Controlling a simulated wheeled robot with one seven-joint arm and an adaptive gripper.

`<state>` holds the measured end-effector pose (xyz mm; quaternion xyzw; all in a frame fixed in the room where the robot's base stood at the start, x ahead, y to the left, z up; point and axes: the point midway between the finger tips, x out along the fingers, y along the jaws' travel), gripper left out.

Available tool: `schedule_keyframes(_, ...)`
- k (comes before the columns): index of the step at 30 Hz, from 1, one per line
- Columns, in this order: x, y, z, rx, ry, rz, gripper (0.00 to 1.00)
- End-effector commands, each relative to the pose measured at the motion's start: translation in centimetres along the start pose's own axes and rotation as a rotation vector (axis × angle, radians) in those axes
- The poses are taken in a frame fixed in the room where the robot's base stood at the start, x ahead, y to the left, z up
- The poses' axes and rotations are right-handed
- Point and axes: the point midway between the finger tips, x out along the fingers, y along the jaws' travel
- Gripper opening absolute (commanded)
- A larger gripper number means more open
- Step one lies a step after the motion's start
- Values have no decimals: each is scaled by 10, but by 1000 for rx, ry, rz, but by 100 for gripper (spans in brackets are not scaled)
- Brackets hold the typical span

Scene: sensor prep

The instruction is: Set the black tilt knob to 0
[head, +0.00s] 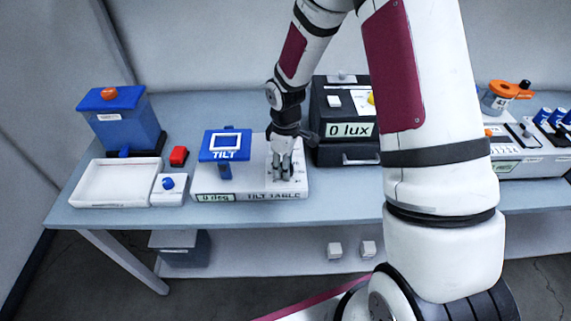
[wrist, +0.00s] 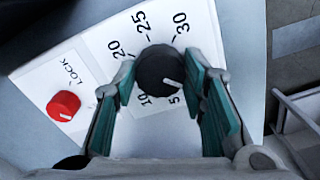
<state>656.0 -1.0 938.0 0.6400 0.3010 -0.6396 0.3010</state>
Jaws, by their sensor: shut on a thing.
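The black tilt knob (wrist: 158,68) sits on a white dial plate in the wrist view. Its white pointer mark faces lower right, past the 5 label, toward the right finger, which hides that part of the scale. My gripper (wrist: 165,85) is shut on the knob, one teal-padded finger on each side. In the head view my gripper (head: 284,176) points down onto the right part of the white tilt table (head: 240,190) and hides the knob. The table's display (head: 215,197) reads 0 deg. The blue TILT platform (head: 225,146) stands left of my gripper and looks level.
A red LOCK knob (wrist: 63,105) is left of the dial. A black lux box (head: 345,150) stands close behind and right of my gripper.

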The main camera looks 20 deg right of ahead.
Motion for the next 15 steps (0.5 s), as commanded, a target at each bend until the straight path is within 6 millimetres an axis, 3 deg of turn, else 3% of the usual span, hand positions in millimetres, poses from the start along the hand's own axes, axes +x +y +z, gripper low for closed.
schedule_keyframes(4, 0, 0, -1, -2, 1, 0, 11)
schedule_keyframes(5, 0, 0, -1, -2, 1, 0, 41)
schedule_keyframes(7, 0, 0, -1, -1, 1, 0, 56)
schedule_keyframes(15, 0, 0, 0, 0, 0, 0, 60)
